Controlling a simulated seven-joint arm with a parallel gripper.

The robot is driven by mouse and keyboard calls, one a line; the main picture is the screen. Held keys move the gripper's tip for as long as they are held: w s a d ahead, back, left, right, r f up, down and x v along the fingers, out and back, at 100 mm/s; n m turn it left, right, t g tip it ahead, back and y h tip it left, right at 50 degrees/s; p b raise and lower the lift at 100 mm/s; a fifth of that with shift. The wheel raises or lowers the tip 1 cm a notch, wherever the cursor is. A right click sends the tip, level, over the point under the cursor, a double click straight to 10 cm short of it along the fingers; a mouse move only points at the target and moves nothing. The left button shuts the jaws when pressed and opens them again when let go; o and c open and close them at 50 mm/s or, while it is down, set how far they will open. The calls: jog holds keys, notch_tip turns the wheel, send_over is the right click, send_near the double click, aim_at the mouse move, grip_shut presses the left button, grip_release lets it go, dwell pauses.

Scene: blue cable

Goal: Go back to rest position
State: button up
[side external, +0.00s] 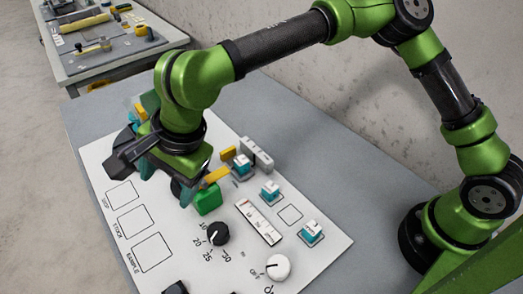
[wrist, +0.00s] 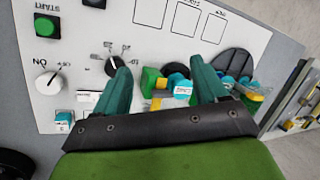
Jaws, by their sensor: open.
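My gripper (side external: 167,190) is low over the left part of the white panel (side external: 110,170). In the wrist view its two teal fingers stand wide apart, with a gap between the tips (wrist: 161,66). I see nothing held between them. A green block (side external: 207,200) is beside the gripper, and it also shows near the fingers in the wrist view (wrist: 150,80). A teal block with a white label (wrist: 183,88) lies between the fingers in the wrist picture. I cannot make out a blue cable in either view.
A black knob (side external: 218,233) and a white knob (side external: 277,267) stand on the panel. Teal-and-white blocks (side external: 270,190) and (side external: 311,230) sit at its right. A green START button (wrist: 47,25) shows in the wrist view. A concrete wall (side external: 300,90) rises behind the grey table (side external: 75,120).

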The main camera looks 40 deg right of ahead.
jog(key=w+d+r+n+t+y, duration=0.2)
jog(key=w+r+n+t+y, duration=0.3)
jog(key=r+n+t, duration=0.1)
jog(key=s+d+n+h, duration=0.1)
jog(key=s+d, duration=0.4)
jog(key=d, duration=0.6)
jog(key=s+d+n+g+h, duration=0.1)
jog(key=s+d+h, duration=0.2)
jog(key=d, duration=0.9)
jog(key=s+d+r+h, duration=0.1)
jog(key=s+d+h, duration=0.1)
jog(key=s+d, duration=0.6)
jog(key=d, duration=0.3)
jog(key=shift+d+n+g, duration=0.3)
jog(key=shift+n+g, duration=0.1)
